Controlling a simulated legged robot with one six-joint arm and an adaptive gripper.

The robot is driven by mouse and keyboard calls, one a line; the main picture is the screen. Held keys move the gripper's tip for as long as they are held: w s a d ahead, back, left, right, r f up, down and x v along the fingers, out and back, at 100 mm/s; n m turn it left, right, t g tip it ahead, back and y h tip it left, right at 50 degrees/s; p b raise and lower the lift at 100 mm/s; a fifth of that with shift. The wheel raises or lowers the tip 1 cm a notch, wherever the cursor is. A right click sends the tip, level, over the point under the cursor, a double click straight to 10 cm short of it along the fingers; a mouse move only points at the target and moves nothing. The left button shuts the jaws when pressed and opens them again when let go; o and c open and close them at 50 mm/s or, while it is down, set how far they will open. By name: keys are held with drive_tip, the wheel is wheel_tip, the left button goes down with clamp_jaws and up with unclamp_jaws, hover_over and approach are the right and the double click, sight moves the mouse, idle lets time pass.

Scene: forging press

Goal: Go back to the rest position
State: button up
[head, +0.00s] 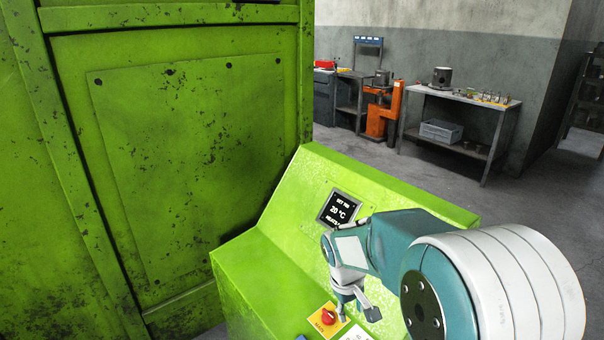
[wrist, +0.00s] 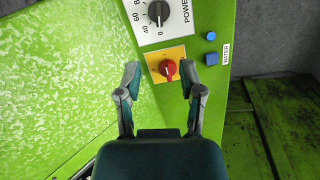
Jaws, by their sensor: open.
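My gripper (wrist: 167,80) is open and empty in the wrist view, its two fingers spread on either side of the red rotary knob (wrist: 168,69) on its yellow plate (wrist: 155,55). Whether the fingers touch the knob or the panel cannot be told. In the head view my gripper (head: 357,307) hangs over the sloped green control console (head: 262,275), beside the red knob (head: 328,316). My arm comes in from the right and hides part of the console.
A display (head: 339,209) reads 20 °C on the console. A black power dial (wrist: 158,13) and blue buttons (wrist: 211,58) sit near the knob. The green press (head: 190,150) fills the left. A workbench (head: 458,98) and orange machine (head: 383,110) stand at the back; the floor between is clear.

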drive_tip(key=s+d+r+m+t+y, duration=0.1)
drive_tip(key=s+r+m+t, duration=0.1)
drive_tip(key=s+r, duration=0.5)
drive_tip(key=s+d+r+m+t+y, duration=0.1)
drive_tip(key=s+r+m+t, duration=0.1)
drive_tip(key=s+r, duration=0.6)
drive_tip(key=s+t, duration=0.1)
drive_tip(key=s, duration=0.5)
drive_tip(key=shift+d+m+t, duration=0.3)
drive_tip(key=shift+m, duration=0.1)
drive_tip(key=shift+r, duration=0.1)
idle(0.5)
